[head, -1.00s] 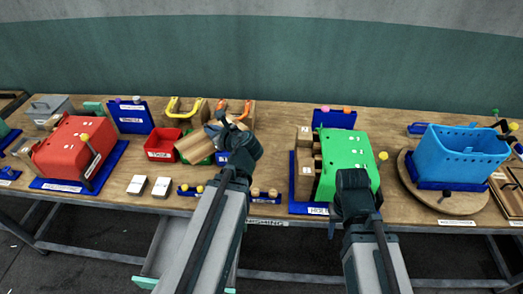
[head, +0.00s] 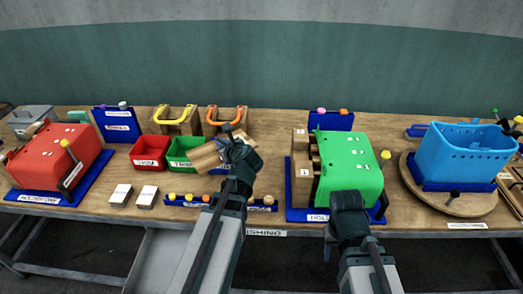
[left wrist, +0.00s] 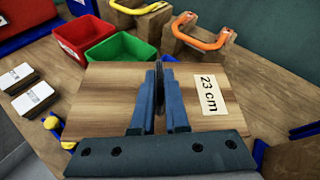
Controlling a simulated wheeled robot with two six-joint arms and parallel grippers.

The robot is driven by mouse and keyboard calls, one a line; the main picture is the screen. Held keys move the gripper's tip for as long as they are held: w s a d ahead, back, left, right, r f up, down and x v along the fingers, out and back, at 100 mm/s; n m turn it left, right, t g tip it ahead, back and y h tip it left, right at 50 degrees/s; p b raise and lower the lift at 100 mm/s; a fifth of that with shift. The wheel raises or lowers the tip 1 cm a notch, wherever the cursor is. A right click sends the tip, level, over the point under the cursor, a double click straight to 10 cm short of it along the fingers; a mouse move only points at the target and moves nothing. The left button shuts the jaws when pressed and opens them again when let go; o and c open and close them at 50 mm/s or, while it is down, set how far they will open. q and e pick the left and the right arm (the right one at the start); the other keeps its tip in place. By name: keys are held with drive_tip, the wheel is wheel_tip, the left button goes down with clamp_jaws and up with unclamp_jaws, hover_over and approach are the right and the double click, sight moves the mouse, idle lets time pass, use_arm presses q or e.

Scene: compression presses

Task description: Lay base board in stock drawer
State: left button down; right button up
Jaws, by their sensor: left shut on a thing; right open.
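The base board (left wrist: 110,100) is a flat wooden board with a "23 cm" label, seen in the left wrist view. My left gripper (left wrist: 160,85) is shut on it. In the head view the board (head: 206,157) shows tilted at the left gripper (head: 234,145), above the bench in front of the green bin. An open drawer (head: 158,262), grey inside, juts out below the bench's front edge, left of my left arm, which hides part of it. It may be the stock drawer; no label on it is readable. My right gripper (head: 347,205) is by the green press; its fingers are hard to see.
A red bin (head: 150,152) and a green bin (head: 188,147) stand behind the board. A red press (head: 57,155) is at left, the green press (head: 345,165) right of centre, a blue basket (head: 462,152) at right. White-labelled blocks (head: 147,196) lie near the front edge.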

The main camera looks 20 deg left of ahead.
use_arm(q)
drive_tip(key=w+d+r+m+t+h+p, duration=0.1)
drive_tip(key=w+d+r+m+h+p, duration=0.1)
drive_tip(key=w+d+r+p, duration=0.45)
drive_tip(key=w+d+r+m+t+h+p, duration=0.1)
drive_tip(key=w+r+m+t+h, duration=0.15)
drive_tip(key=w, duration=0.75)
drive_tip(key=w+d+r+m+t+h+p, duration=0.1)
drive_tip(key=w+d+r+m+h+p, duration=0.3)
drive_tip(key=w, duration=0.5)
drive_tip(key=y+b, duration=0.1)
drive_tip(key=b, duration=2.3)
hover_over(275, 146)
drive_tip(key=shift+n, duration=0.45)
wheel_tip(275, 146, down, 23)
drive_tip(key=shift+d+r, duration=0.1)
wheel_tip(275, 146, down, 4)
drive_tip(key=b, duration=0.4)
drive_tip(key=shift+f, duration=0.2)
drive_tip(key=shift+r, duration=0.15)
drive_tip(key=c, duration=0.9)
unclamp_jaws()
